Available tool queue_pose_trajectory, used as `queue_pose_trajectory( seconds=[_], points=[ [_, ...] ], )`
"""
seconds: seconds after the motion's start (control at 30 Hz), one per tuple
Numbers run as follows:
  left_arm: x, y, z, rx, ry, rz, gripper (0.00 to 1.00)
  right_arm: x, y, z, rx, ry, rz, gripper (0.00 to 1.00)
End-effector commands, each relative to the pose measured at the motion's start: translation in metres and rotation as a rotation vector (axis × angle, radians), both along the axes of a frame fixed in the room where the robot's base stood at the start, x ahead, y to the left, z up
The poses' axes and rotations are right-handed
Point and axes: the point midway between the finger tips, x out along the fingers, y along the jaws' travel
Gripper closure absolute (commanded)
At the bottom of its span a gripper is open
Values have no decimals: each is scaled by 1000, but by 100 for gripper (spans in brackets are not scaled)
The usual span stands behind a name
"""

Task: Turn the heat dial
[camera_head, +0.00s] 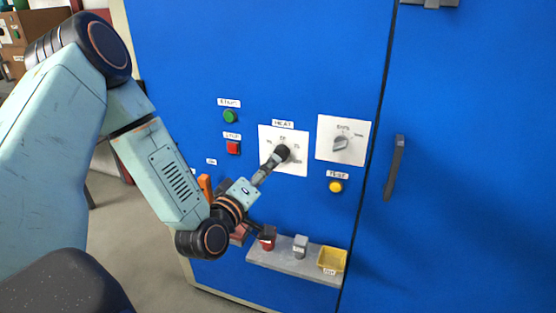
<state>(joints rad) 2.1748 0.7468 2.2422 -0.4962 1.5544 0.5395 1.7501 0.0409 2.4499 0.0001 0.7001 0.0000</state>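The heat dial (300,165) is a white square plate under a label that reads HEAT, on the front of a blue cabinet. My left arm comes in from the left, and my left gripper (281,154) is at the middle of this plate. The dark fingertips cover the knob, so I cannot see the knob or whether the fingers are closed on it. Small scale marks show around the fingertips. My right gripper is not in view.
A second dial plate (322,147) with a grey knob sits right of the heat dial. A green button (230,116), a red button (233,148) and a yellow button (336,186) are nearby. A door handle (395,167) is at right. A grey shelf (283,262) holds small blocks and a yellow tray (332,259).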

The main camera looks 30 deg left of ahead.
Motion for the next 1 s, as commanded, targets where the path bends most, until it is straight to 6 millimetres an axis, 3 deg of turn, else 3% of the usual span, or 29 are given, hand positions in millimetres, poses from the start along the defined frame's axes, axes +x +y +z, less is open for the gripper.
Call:
queue_pose_trajectory(
  seconds=[0.5, 0.87, 1.0],
  points=[
    [64, 12, -2, 3, 5, 8, 39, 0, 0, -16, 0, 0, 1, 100],
    [71, 11, -1, 1, 5, 5, 39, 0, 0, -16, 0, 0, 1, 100],
    [71, 11, -1, 1, 5, 5, 50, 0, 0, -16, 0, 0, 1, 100]
  ],
)
